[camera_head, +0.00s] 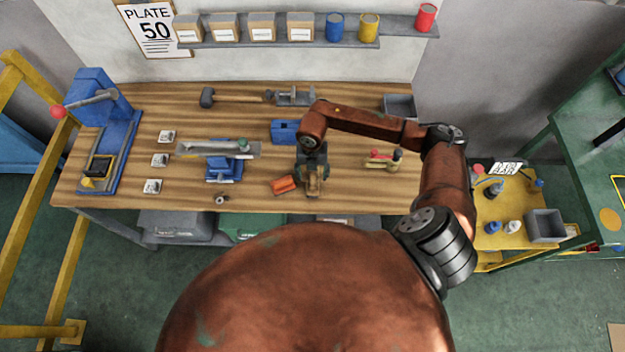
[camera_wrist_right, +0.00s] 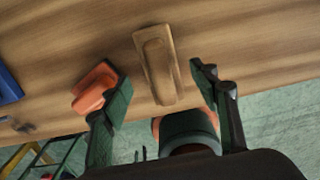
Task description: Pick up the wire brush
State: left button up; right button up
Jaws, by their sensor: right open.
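The wire brush (camera_head: 313,189) appears as a long wooden block near the front edge of the workbench. In the right wrist view the wooden block (camera_wrist_right: 158,66) lies between the lines of the two fingers, with a raised oblong shape along it; no bristles show. My right gripper (camera_head: 312,168) is open over the brush and partly hides it in the head view. In the wrist view the open fingers (camera_wrist_right: 160,74) stand on either side of the brush, apart from it. I cannot tell their exact height above it. My left gripper is not in view.
An orange block (camera_head: 284,185) lies close beside the brush; in the wrist view it (camera_wrist_right: 94,90) is right by the left-hand finger. A blue block (camera_head: 284,131), a blue fixture with a metal plate (camera_head: 219,149) and red-handled clamp (camera_head: 384,160) stand nearby. The bench's front edge (camera_head: 260,211) is close.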

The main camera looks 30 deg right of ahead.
aim_at(313, 176)
jog(key=shift+s+f, duration=0.1)
jog(key=shift+f, duration=1.65)
jog(key=shift+c, duration=0.7)
jog(key=c, duration=1.2)
jog(key=shift+r, duration=0.15)
jog(key=shift+d+r, duration=0.1)
jog(key=shift+r, duration=0.4)
jog(key=s+a+r, duration=0.1)
jog(key=r, duration=0.1)
jog(key=a+r+b, duration=0.1)
jog(key=r, duration=0.1)
jog(key=s+a+r, duration=0.1)
jog(key=r, duration=0.2)
jog(key=shift+s+a+b, duration=0.3)
jog(key=shift+b, duration=0.05)
jog(key=s+a+r, duration=0.1)
jog(key=s+a, duration=0.1)
jog(key=s+a+r+b, duration=0.1)
jog(key=s+a+r, duration=0.1)
jog(key=a, duration=0.1)
jog(key=s+a+r, duration=0.1)
jog(key=s+a, duration=0.1)
jog(key=shift+s+a+r+b, duration=0.2)
jog(key=shift+r+b, duration=0.1)
jog(key=shift+r, duration=0.1)
